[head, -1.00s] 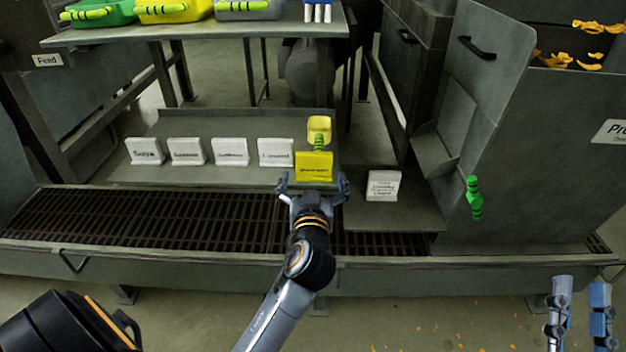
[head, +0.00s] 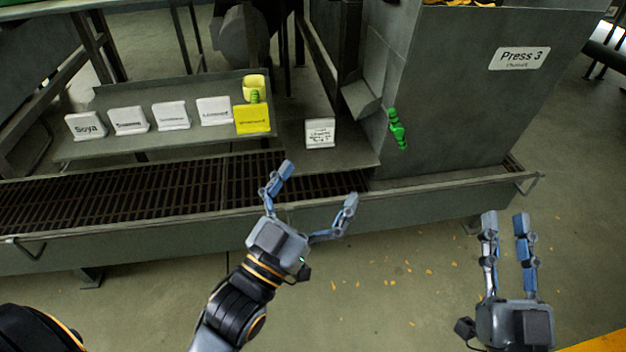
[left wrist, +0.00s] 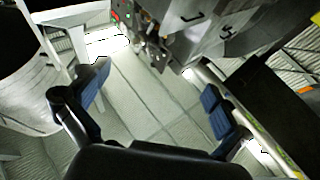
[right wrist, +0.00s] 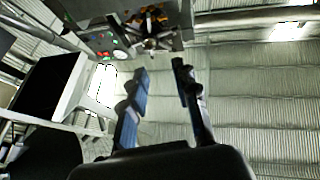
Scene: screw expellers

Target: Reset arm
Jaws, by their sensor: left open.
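My left gripper (head: 316,186) is in front of the grated trough in the head view, its fingers wide apart and nothing between them. The left wrist view also shows its two fingers (left wrist: 155,100) spread and empty. My right gripper (head: 505,222) is at the lower right, over the floor, fingers pointing up the picture. Its fingers are roughly parallel with an empty gap, also in the right wrist view (right wrist: 162,85). A yellow scoop (head: 254,86) with a green handle stands behind a yellow card (head: 252,120) on the shelf, apart from my left gripper.
Several white label cards (head: 172,115) stand along the shelf, and another white card (head: 320,133) stands to the right. A green handle (head: 397,128) is on the press housing (head: 480,100). The grated trough (head: 130,205) runs across. Orange bits (head: 410,270) litter the open floor.

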